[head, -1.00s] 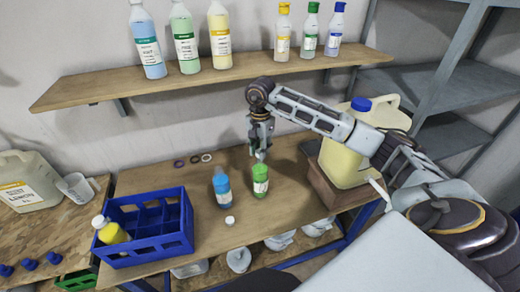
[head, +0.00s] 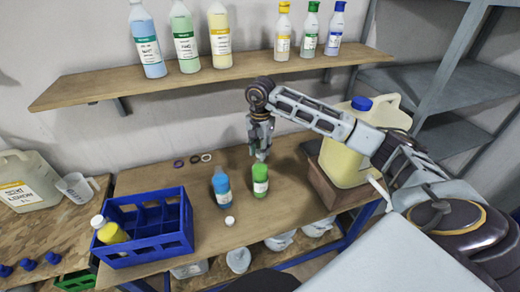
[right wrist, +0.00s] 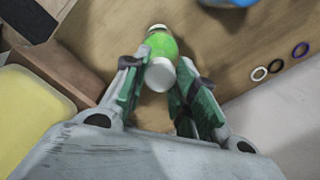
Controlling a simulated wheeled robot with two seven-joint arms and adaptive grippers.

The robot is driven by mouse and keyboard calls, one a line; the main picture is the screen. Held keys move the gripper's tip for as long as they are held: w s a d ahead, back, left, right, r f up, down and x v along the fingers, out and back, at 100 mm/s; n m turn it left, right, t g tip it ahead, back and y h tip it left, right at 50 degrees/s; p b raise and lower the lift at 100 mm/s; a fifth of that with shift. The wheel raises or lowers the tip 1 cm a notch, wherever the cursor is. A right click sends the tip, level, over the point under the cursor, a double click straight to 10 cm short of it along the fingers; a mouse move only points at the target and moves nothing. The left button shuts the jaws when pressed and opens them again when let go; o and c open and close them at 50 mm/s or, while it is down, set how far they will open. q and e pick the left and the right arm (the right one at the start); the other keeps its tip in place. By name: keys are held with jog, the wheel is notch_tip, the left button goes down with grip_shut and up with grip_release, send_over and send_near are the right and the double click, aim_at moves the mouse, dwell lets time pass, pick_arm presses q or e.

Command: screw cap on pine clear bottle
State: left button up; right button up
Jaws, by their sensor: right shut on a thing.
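The green bottle (head: 260,182) with a white label stands upright on the wooden table; it also shows in the right wrist view (right wrist: 161,43). My right gripper (head: 261,156) points down right above the bottle's top. In the right wrist view its fingers (right wrist: 162,80) are closed around a white cap (right wrist: 160,75) at the bottle's top end. I cannot tell whether the cap touches the neck or sits on it. My left gripper is out of view.
A blue bottle (head: 221,188) stands left of the green one, with a loose white cap (head: 229,221) in front. A blue crate (head: 150,250) holds a yellow bottle. A large jug (head: 345,160) on a wooden block stands right. Rings (head: 194,159) lie behind. A bottle shelf (head: 210,78) hangs above.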

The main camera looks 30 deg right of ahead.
jog(key=shift+f+b, duration=1.2)
jog(key=shift+b, duration=0.05)
dwell(2.6)
jog(key=shift+m, duration=0.3)
jog(key=shift+m, duration=2.6)
jog(key=shift+m, duration=2.9)
